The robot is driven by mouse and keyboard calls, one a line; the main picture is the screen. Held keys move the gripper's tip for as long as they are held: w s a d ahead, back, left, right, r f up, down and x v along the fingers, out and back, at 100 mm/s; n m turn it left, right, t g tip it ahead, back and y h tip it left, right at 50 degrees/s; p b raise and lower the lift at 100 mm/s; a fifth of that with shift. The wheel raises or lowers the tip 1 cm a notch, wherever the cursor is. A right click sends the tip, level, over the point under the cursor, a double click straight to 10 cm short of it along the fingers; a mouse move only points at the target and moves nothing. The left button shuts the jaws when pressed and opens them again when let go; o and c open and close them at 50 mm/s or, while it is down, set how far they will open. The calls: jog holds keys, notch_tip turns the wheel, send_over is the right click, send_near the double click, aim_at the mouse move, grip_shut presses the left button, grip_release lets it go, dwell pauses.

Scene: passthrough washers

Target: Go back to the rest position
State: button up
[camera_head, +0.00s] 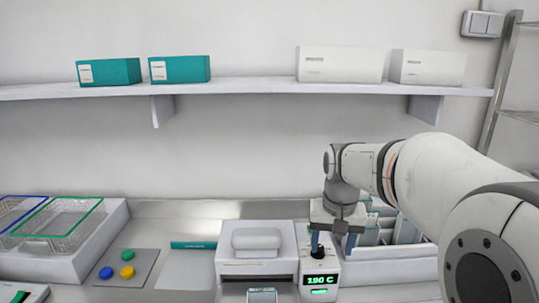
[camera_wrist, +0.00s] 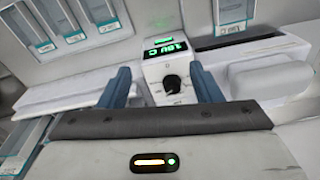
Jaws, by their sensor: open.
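My gripper (camera_head: 333,240) points down just above a small white control unit (camera_head: 319,279) in the head view. In the wrist view my gripper (camera_wrist: 163,82) shows two blue fingers spread apart, with nothing held between them. The control unit also shows there (camera_wrist: 166,63), with a dark round knob (camera_wrist: 174,84) seen between the fingers. Its green display (camera_head: 320,280) seems to read 190 C. Whether the fingers touch the knob cannot be told.
A white machine with a rounded handle (camera_head: 257,238) stands left of the unit. Further left are a button panel (camera_head: 127,268) and wire baskets (camera_head: 58,222). White bins (camera_head: 410,230) stand behind my arm. A shelf (camera_head: 250,87) with boxes runs above.

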jog(key=s+f+n+t, duration=0.1)
jog(key=s+f, duration=0.1)
jog(key=s, duration=0.6)
jog(key=s+f, duration=0.2)
jog(key=s, duration=0.7)
jog(key=shift+s+f+n+t, duration=0.15)
jog(key=shift+f+n+t, duration=0.2)
jog(key=shift+n+t, duration=0.05)
